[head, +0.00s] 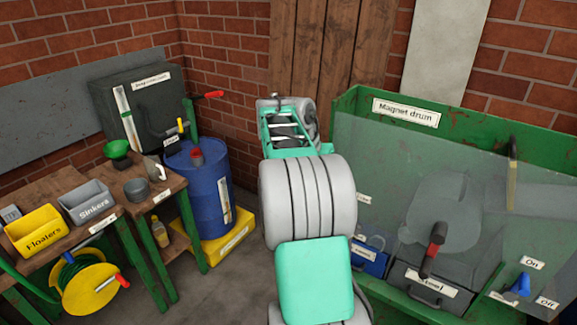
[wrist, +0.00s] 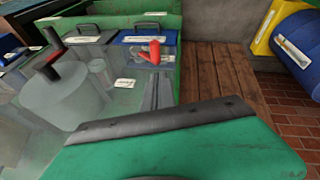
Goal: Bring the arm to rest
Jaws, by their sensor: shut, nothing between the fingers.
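My arm rises through the middle of the head view in grey and green links, folded upright. My gripper (head: 286,122) is at its upper end, in front of the wooden planks. It is shut and holds nothing. Its fingertips are hard to make out there, partly hidden by my own wrist. It is apart from the bench on the left and from the green magnet drum (head: 347,108) on the right. In the wrist view, a green surface with a dark riveted strip crosses the foreground, and the clear-covered machine lies beyond it.
A workbench with a yellow Floaters bin (head: 36,232) and a grey Sinkers bin (head: 88,203) stands at left. Behind it are a dark labelled box (head: 150,105) and a blue barrel (head: 197,190) on a yellow base. Floor shows between bench and arm.

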